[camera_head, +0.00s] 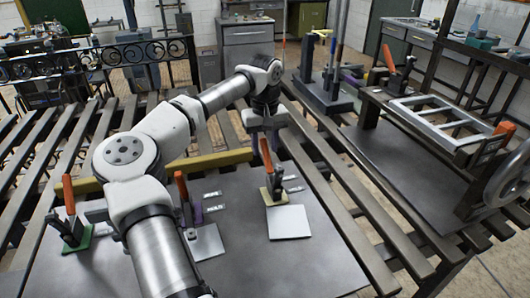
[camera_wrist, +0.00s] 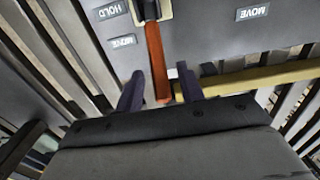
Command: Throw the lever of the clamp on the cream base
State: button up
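The clamp on the cream base (camera_head: 272,194) stands on the grey work plate, with its orange lever (camera_head: 265,156) raised and leaning slightly. My gripper (camera_head: 264,138) is just above and behind it, with the fingers partly hidden. In the wrist view the orange lever (camera_wrist: 157,58) runs up between my two dark purple fingertips (camera_wrist: 160,84), with a small gap on each side. The cream base (camera_wrist: 165,10) shows at the top edge there. My gripper looks open around the lever, not pressed on it.
A clamp on a green base (camera_head: 77,243) stands at the left, and another orange-levered clamp (camera_head: 182,190) is partly behind my arm. A yellow bar (camera_head: 212,160) lies behind them. Label plates (camera_wrist: 253,13) lie around the clamp. A metal frame with a handwheel (camera_head: 508,178) stands right.

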aim_at(265, 155)
jog(key=shift+f, duration=1.85)
grip_shut()
